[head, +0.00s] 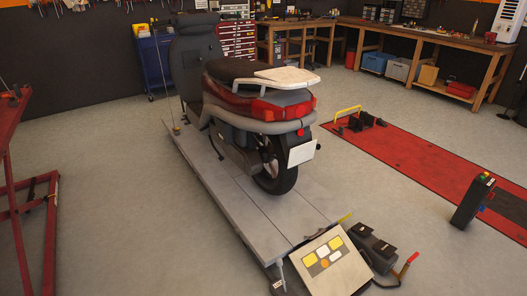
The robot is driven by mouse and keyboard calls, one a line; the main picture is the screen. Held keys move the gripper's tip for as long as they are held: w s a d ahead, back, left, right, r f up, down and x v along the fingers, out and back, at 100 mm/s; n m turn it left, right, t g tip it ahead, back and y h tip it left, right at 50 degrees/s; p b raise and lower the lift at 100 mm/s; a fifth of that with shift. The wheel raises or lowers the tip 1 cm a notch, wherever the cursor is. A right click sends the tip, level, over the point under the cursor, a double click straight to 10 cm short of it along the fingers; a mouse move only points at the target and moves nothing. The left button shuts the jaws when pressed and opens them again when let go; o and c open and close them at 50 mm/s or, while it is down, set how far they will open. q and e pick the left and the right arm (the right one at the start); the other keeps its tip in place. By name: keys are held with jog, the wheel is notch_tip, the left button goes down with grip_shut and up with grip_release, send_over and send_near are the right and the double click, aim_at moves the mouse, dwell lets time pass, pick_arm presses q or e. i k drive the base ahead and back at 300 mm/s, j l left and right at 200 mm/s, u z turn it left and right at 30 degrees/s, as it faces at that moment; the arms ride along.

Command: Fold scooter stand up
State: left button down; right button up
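The scooter (262,105), red and dark grey with a pale rear rack, stands upright on a grey lift platform (208,170). Its rear faces me, with the rear wheel (276,168) and a blank white plate (302,153) in sight. The stand cannot be made out; the dark underside and body of the scooter hide that area. Neither of my grippers is in view.
A red lift (425,165) and black control post (473,201) are right. A red frame (22,190) stands left. Floor left of the platform is clear.

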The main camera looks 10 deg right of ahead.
aim_at(222, 158)
jog(key=i+j+z, duration=0.25)
jog(key=i+z, duration=0.15)
jog(key=i+j+z, duration=0.65)
jog(key=j+z, duration=0.2)
jog(key=i+j, duration=0.15)
jog(key=j, duration=0.2)
jog(key=i+j, duration=0.15)
jog(key=j, duration=0.2)
jog(key=i+j+z, duration=0.1)
jog(key=j, duration=0.3)
jog(key=i+j, duration=0.2)
jog(key=j, duration=0.15)
jog(key=i+j, duration=0.15)
jog(key=j, duration=0.25)
jog(key=i+j+z, duration=0.1)
jog(key=j, duration=0.25)
jog(key=i+j, duration=0.2)
jog(key=j, duration=0.2)
jog(key=i+j, duration=0.1)
jog(key=j, duration=0.25)
jog(key=i+z, duration=0.05)
